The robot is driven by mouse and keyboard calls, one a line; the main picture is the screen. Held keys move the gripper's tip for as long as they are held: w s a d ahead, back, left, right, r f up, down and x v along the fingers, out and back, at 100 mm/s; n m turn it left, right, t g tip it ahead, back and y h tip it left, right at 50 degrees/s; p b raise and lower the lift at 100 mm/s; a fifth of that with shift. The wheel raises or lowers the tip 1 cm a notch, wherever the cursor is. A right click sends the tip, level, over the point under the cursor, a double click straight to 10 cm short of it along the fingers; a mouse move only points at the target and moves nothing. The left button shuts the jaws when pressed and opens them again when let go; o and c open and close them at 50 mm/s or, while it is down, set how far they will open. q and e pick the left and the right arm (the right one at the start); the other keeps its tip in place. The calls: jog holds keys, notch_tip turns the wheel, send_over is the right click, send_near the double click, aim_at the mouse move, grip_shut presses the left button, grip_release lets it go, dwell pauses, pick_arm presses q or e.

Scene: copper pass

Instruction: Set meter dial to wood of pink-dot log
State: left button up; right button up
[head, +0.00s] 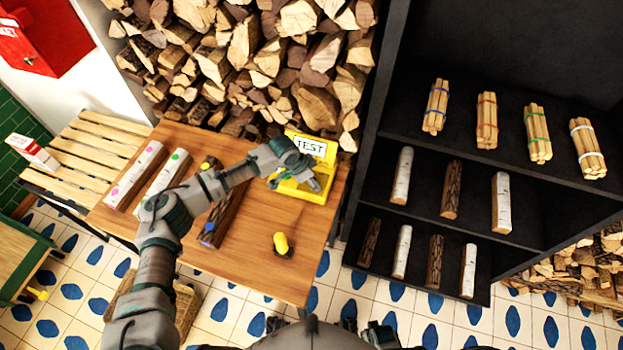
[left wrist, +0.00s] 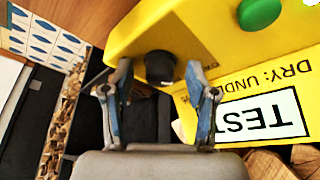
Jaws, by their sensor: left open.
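The pink-dot log (head: 134,176) is a pale, birch-like log lying at the left of the wooden table. The yellow meter (head: 306,193) stands at the table's back right, with a TEST label. In the left wrist view the meter (left wrist: 135,30) shows a black round dial knob (left wrist: 160,68), a green button (left wrist: 259,14) and text starting "DRY: UND". My left gripper (head: 312,177) is over the meter. Its open fingers (left wrist: 158,75) are on either side of the knob; I cannot tell whether they touch it. The dial's setting is not readable. My right gripper is not in view.
Beside the pink-dot log lie a green-dot pale log (head: 166,172) and dark bark (head: 225,212) with yellow and blue dots, partly behind my arm. A yellow-topped item (head: 281,243) stands near the table's front. A black shelf (head: 460,175) with logs and bundles is right; stacked firewood (head: 240,60) is behind.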

pick_arm(q)
grip_shut()
